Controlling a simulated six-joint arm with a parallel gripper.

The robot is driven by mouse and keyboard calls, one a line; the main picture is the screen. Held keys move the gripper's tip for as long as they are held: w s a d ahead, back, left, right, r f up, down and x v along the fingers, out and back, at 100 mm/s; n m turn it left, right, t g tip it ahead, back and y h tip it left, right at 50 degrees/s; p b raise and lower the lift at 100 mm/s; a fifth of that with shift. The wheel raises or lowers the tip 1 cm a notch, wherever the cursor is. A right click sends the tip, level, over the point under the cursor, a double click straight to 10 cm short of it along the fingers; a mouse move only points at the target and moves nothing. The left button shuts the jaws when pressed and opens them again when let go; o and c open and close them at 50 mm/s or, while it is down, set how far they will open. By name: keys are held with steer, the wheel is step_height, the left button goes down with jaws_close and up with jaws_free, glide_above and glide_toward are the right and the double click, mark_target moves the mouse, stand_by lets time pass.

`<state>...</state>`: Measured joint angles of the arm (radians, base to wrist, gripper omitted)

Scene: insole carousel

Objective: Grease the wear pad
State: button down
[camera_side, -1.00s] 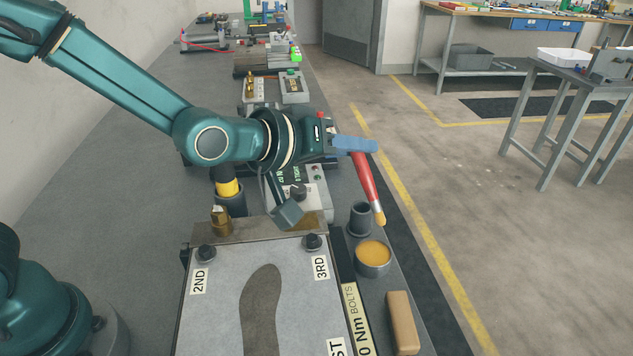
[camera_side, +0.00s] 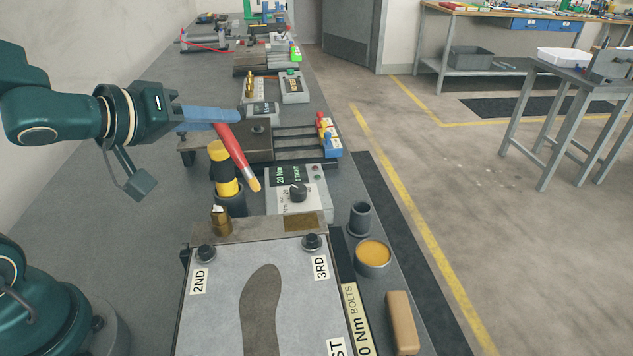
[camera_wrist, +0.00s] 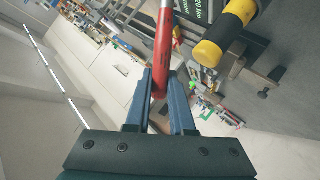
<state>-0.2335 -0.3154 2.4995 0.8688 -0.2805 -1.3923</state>
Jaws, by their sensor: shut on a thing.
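My gripper (camera_side: 222,116) is shut on a red-handled brush (camera_side: 234,148). The brush hangs tilted, with its pale bristle end down and to the right, above the bench near the control box. In the wrist view the red handle (camera_wrist: 162,55) sits between the blue fingers (camera_wrist: 160,95). The tin of amber grease (camera_side: 373,255) stands open at the right edge of the bench, apart from the brush. A brown wear pad (camera_side: 303,225) appears to lie on the back strip of the insole plate (camera_side: 215,290); I cannot be sure it is the pad.
A yellow-and-black tool (camera_side: 222,170) stands upright in a holder just left of the brush tip. An empty dark cup (camera_side: 360,218) and a tan block (camera_side: 402,322) flank the tin. A grey control box (camera_side: 300,195) stands behind the plate.

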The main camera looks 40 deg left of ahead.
steer(key=w+d+r+m, duration=0.3)
steer(key=w+d+r, duration=0.4)
steer(key=d, duration=0.4)
steer(key=shift+s+d+f+g+y, duration=0.1)
steer(key=shift+s+f+g+y, duration=0.1)
steer(key=shift+f, duration=0.8)
steer(key=shift+s+f+g+y, duration=0.1)
steer(key=shift+s+f+g, duration=0.1)
steer(key=shift+f, duration=0.75)
steer(key=shift+f, duration=3.15)
steer(key=shift+s+a, duration=2.25)
steer(key=shift+a, duration=0.1)
steer(key=shift+w+d, duration=2.3)
steer(key=shift+w, duration=0.05)
step_height(320, 180, up, 7)
steer(key=shift+r, duration=0.1)
